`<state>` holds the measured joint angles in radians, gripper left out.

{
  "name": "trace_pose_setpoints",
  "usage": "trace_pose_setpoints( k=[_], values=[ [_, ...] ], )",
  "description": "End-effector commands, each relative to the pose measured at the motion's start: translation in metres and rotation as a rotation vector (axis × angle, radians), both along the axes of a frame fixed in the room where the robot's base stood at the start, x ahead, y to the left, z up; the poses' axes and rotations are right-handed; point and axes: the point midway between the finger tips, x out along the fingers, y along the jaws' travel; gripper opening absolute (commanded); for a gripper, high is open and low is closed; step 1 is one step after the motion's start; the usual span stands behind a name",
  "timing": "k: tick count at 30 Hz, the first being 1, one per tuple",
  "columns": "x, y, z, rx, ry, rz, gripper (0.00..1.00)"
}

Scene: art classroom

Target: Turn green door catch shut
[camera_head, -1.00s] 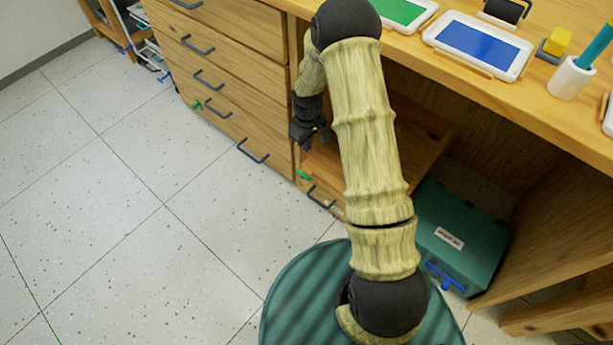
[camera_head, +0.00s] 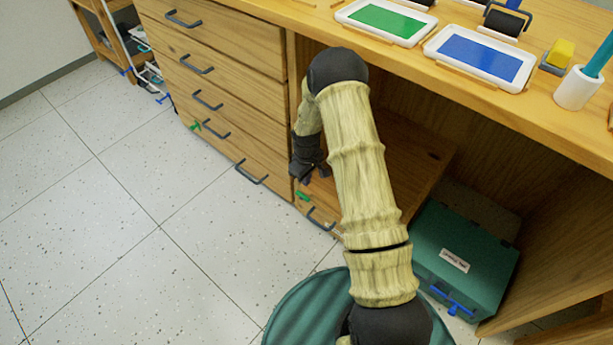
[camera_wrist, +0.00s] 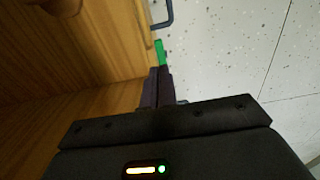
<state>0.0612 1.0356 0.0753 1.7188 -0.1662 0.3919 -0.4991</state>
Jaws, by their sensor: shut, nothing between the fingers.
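A small green catch (camera_head: 302,196) sits on the edge of a low wooden door or front (camera_head: 313,207) with a dark bar handle (camera_head: 321,219), below the open bay of the desk. The catch also shows in the wrist view (camera_wrist: 160,52), just ahead of my fingertips. My gripper (camera_head: 306,180) points down right above the catch. In the wrist view its dark fingers (camera_wrist: 158,88) are together with nothing between them. The fingertips look very close to the catch; whether they touch it, I cannot tell.
Another green catch (camera_head: 195,126) is on the drawer stack (camera_head: 225,90) at the left, which has several dark handles. A teal case (camera_head: 465,262) with blue latches lies on the right under the desktop. Speckled floor (camera_head: 110,220) is clear at the left.

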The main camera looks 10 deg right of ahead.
Motion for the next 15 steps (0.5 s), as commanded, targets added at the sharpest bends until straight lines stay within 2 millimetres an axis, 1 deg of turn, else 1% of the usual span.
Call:
trace_pose_setpoints(
  k=[1, 6, 12, 15],
  values=[
    [0.000, 0.000, -0.015, 0.000, 0.001, 0.001, 0.00],
    [0.000, 0.000, -0.045, 0.000, 0.000, 0.001, 0.00],
    [0.000, 0.000, -0.073, 0.000, 0.000, 0.000, 0.00],
    [0.000, 0.000, -0.082, 0.000, 0.000, -0.001, 0.00]
  ],
)
